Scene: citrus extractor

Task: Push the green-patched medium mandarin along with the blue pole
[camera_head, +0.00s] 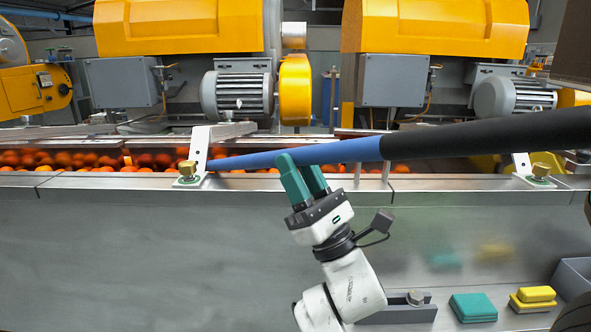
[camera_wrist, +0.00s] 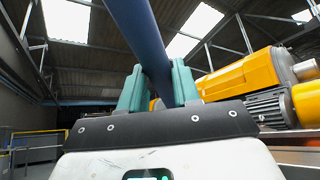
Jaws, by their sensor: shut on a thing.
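My gripper (camera_head: 303,172), with green fingers, is shut on the blue pole (camera_head: 350,151) in front of the machine's ledge. The pole slants across the head view, from a thick black grip (camera_head: 480,138) at the right to a thin blue tip at the left, near a metal bracket. In the wrist view the pole (camera_wrist: 150,40) passes between both fingers (camera_wrist: 157,88). Many orange mandarins (camera_head: 75,160) lie in a trough behind the ledge. I cannot make out a green patch on any of them. The pole and bracket hide part of the row.
Metal brackets with brass knobs stand on the ledge at left (camera_head: 198,150) and right (camera_head: 523,165). Yellow machine housings (camera_head: 180,25) and grey motors (camera_head: 237,93) are behind the trough. A teal block (camera_head: 473,307) and yellow blocks (camera_head: 535,296) lie at the lower right.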

